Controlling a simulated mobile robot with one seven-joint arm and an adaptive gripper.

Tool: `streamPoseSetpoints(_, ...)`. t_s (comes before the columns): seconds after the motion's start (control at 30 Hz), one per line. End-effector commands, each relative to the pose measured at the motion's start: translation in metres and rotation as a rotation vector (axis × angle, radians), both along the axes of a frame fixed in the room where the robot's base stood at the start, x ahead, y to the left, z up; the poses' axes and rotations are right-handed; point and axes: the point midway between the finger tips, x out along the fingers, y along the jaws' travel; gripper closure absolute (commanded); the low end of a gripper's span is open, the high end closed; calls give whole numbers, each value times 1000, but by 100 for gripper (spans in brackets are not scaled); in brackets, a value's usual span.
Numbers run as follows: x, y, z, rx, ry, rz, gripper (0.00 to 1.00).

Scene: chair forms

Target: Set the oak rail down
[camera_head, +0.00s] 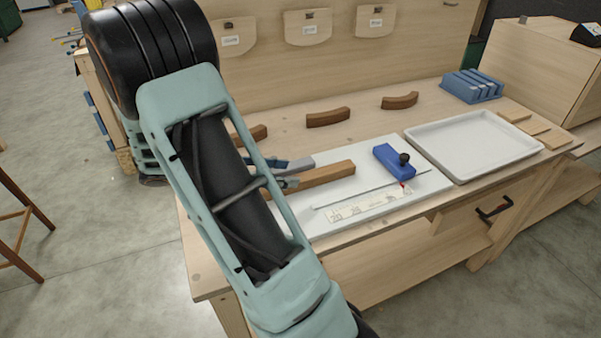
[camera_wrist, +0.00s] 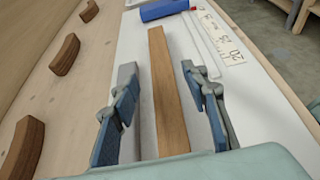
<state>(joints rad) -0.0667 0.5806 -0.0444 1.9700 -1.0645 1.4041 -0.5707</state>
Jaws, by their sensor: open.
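The oak rail (camera_head: 322,176) is a straight brown wooden bar lying on a white board (camera_head: 372,151) on the workbench. In the wrist view the oak rail (camera_wrist: 167,95) runs lengthwise between the two blue-padded fingers of my gripper (camera_wrist: 168,110). The fingers are spread, with a gap showing on each side of the rail. In the head view my gripper (camera_head: 284,174) is at the rail's left end, and my arm hides part of that end.
Several curved dark wood pieces (camera_head: 328,117) lie along the back of the bench. A blue block with a black knob (camera_head: 401,160), a metal rod and a ruler (camera_head: 368,206) lie on the board. A white tray (camera_head: 410,135) and blue rack (camera_head: 472,86) stand right.

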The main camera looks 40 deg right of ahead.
Motion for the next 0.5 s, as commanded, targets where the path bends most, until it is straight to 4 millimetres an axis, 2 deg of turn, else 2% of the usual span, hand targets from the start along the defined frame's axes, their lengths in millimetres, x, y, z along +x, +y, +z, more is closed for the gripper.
streamPoseSetpoints(0.03,4,11,4,1,-2,4,58)
streamPoseSetpoints(0.2,11,33,14,0,-2,1,58)
streamPoseSetpoints(0.5,14,45,19,1,1,-1,58)
